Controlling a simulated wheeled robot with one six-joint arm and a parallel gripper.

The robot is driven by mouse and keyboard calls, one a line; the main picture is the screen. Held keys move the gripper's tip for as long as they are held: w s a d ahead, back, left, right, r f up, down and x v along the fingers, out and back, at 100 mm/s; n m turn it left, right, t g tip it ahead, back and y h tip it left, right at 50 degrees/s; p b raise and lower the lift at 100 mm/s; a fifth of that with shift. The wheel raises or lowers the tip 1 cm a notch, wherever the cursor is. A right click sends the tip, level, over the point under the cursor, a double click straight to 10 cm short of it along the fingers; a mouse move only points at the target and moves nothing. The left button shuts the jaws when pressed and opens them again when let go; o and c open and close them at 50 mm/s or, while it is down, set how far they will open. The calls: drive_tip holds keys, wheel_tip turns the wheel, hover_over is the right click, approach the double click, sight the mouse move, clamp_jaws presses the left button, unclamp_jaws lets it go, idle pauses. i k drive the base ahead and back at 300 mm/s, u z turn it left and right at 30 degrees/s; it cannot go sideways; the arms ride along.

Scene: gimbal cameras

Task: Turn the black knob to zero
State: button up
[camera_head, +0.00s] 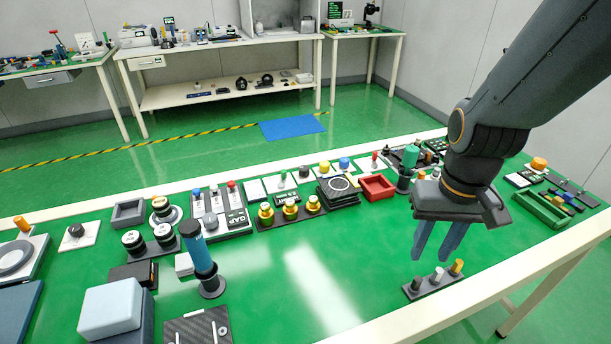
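My gripper (431,258) points down at the right of the table, its two blue-grey fingers apart and nothing seen between them. Just below the fingertips is a dark strip base (433,288) with three small knobs. From left to right they are a dark knob (418,283), a light grey knob (437,275) and a yellow knob (456,267). Other black knobs stand at the left: one on a white plate (76,230) and several with pale rims (132,240). I cannot tell which is the task's black knob; no zero mark is readable.
A blue cylinder (197,250) stands upright at the left front, near a pale blue box (110,308). A red tray (377,187) and yellow knobs (290,208) stand along the back. A green tray (541,208) lies at the right. The middle front is clear.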

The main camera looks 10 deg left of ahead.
sight(304, 170)
drive_tip(key=z, duration=0.8)
drive_tip(key=i, duration=0.3)
drive_tip(key=u, duration=1.65)
